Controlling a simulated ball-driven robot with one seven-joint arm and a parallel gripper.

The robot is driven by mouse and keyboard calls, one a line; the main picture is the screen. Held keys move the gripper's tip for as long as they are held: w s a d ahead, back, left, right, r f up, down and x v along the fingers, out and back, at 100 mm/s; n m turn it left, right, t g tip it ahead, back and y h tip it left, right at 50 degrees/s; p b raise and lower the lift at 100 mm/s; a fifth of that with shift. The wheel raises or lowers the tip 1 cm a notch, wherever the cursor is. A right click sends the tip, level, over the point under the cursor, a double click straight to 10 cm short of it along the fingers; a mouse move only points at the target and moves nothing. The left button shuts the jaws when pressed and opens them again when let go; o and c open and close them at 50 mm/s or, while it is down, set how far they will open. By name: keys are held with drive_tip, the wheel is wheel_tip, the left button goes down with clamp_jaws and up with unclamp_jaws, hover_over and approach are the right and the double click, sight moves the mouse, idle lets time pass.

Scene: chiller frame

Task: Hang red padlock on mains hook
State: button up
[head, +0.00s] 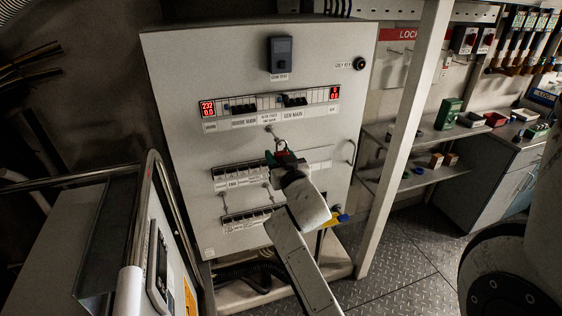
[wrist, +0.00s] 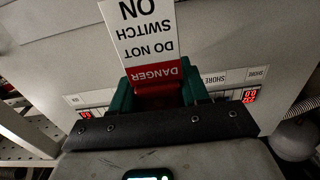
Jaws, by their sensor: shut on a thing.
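The red padlock (head: 282,145) is small and red in the head view, at the tip of my gripper (head: 277,157), in front of the pale switch panel. In the wrist view the red padlock (wrist: 160,97) sits between the green fingers of my gripper (wrist: 158,89), which are shut on it. A white and red danger tag (wrist: 145,40) is with it and covers part of the view. A small hook (head: 270,130) sticks out of the panel under the middle labels, just above and left of the padlock. In the wrist view I cannot see a hook.
The panel (head: 200,90) has breaker rows, red displays (head: 208,108) and more small hooks lower down. A white post (head: 405,130) stands at the right, before shelves. A metal cabinet with a rail (head: 140,215) is close at the lower left.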

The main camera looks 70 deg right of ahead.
drive_tip(key=shift+x, duration=0.8)
drive_tip(key=shift+w+d+f+b, duration=0.45)
drive_tip(key=shift+f+b, duration=0.1)
drive_tip(key=shift+b, duration=0.45)
drive_tip(key=o, duration=1.2)
drive_tip(key=shift+o, duration=0.2)
drive_tip(key=shift+f, duration=0.1)
drive_tip(key=b+v, duration=0.1)
drive_tip(key=v, duration=0.9)
drive_tip(key=shift+s+a+b, duration=0.3)
drive_tip(key=shift+b, duration=0.1)
